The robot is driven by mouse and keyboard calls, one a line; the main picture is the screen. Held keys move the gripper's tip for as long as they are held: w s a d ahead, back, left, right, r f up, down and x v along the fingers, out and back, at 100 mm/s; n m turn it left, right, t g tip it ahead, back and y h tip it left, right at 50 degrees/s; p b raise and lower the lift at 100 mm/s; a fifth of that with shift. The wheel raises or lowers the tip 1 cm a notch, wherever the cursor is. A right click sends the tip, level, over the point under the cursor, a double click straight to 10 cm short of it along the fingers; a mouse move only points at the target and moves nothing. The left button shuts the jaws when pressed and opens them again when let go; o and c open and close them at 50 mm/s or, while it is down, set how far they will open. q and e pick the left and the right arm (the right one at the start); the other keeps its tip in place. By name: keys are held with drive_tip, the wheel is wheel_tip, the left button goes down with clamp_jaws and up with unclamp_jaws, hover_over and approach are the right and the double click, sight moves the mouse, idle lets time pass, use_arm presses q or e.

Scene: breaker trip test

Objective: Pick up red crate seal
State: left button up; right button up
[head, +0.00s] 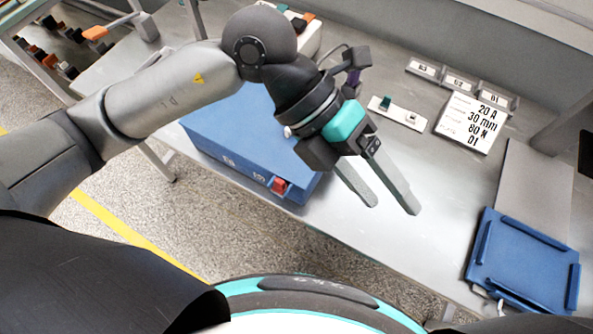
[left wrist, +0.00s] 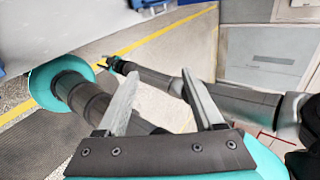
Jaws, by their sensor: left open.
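The red crate seal (head: 279,185) is small and sits at the upper front edge of the blue crate (head: 230,150), near its right corner in the head view. The crate stands on the metal bench and is partly hidden behind my left arm. My left gripper (head: 394,208) is open and empty, to the right of the seal and apart from it, its fingers pointing down over the bench. Its spread fingers also show in the left wrist view (left wrist: 159,76), with nothing between them. The seal does not show there. My right gripper (left wrist: 116,64) seems to show small there, its jaws unclear.
A white label card (head: 472,123) and a small plate with a green switch (head: 397,112) lie on the bench (head: 350,235). A blue tray (head: 522,262) lies at the right. Orange-handled items (head: 95,33) are on a rack at upper left. The bench under my left gripper is clear.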

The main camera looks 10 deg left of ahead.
use_arm(q)
drive_tip(key=w+a+f+t+y, duration=0.2)
drive_tip(key=w+a+f+y, duration=0.25)
drive_tip(key=a, duration=0.35)
drive_tip(key=n+t+y, duration=0.2)
drive_tip(key=y, duration=0.3)
hover_over(278, 182)
wheel_tip(278, 182, down, 10)
drive_tip(key=shift+w+f, duration=0.1)
drive_tip(key=shift+w, duration=0.05)
drive_tip(key=shift+f, duration=2.95)
clamp_jaws()
